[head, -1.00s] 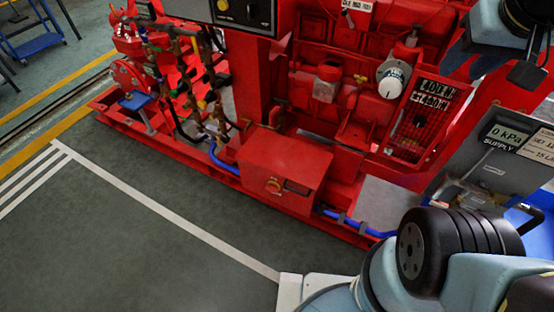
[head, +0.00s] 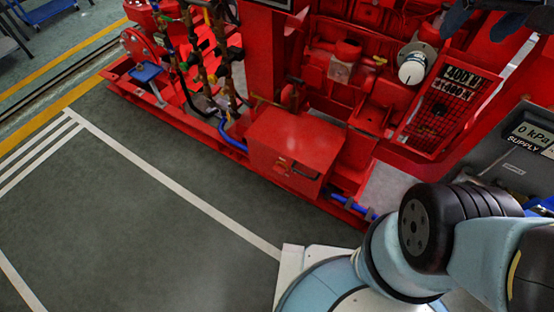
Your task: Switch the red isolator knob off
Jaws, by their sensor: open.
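The red box (head: 297,142) stands low on the front rail of the red pumpset, near the middle of the head view. My gripper (head: 482,10) is only partly in view at the top right edge, dark and cut off by the frame. It is open, with nothing seen in it, and well apart from the box and knob.
My arm covers the lower right. A mesh guard (head: 437,108) and a grey panel (head: 505,160) marked "0 kPa SUPPLY" stand at the right. A blue pipe (head: 352,204) runs along the rail. The green floor (head: 130,220) in front and left is clear.

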